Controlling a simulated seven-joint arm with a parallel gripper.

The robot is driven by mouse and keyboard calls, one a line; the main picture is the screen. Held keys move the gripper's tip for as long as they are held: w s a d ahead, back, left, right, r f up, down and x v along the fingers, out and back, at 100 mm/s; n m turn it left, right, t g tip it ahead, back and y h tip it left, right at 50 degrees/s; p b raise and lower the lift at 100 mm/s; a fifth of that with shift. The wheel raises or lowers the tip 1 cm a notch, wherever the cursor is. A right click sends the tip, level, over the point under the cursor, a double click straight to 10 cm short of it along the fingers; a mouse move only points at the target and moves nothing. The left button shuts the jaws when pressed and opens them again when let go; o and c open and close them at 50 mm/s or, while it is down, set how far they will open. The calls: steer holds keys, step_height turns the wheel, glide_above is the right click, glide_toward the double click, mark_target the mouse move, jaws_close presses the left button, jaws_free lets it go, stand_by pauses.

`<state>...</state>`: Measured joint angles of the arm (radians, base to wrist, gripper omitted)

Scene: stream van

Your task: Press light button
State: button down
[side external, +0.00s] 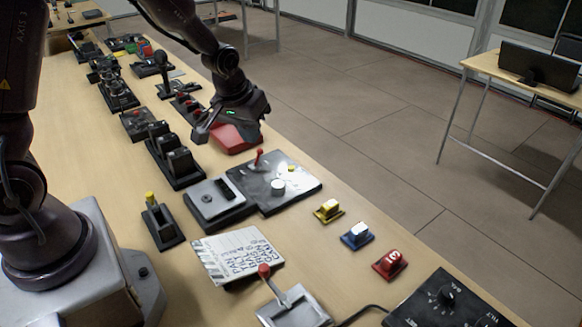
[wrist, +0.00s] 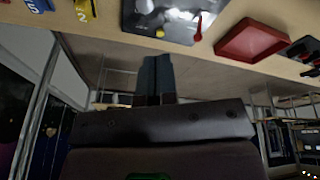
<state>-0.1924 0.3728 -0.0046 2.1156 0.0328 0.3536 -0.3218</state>
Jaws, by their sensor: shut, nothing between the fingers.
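My gripper (side external: 201,133) is over the far side of the table, above and beside a red tray-like block (side external: 236,138). In the wrist view its two fingers (wrist: 154,60) lie side by side, shut and empty. The yellow button (wrist: 160,33) also shows just beyond the fingertips in the wrist view, with no clear contact. I cannot tell which control is the light button.
Several black switch units (side external: 173,158) stand to the left of my gripper. A white labelled card (side external: 238,255), a lever box (side external: 293,308) and yellow (side external: 327,209), blue (side external: 356,236) and red (side external: 390,264) rocker switches lie nearer the camera. The floor beyond the table edge is open.

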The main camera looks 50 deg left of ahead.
steer(key=w+a+f+n+t, duration=0.2)
steer(key=w+a+f+n, duration=0.1)
steer(key=w+f, duration=0.4)
step_height(320, 180, up, 3)
steer(key=n+t+y, duration=0.1)
steer(key=n+t, duration=0.2)
steer(key=t, duration=0.1)
glide_above(289, 167)
steer(key=shift+f, duration=0.2)
steer(key=shift+f, duration=0.1)
steer(key=shift+f, duration=4.35)
steer(key=shift+f, duration=0.4)
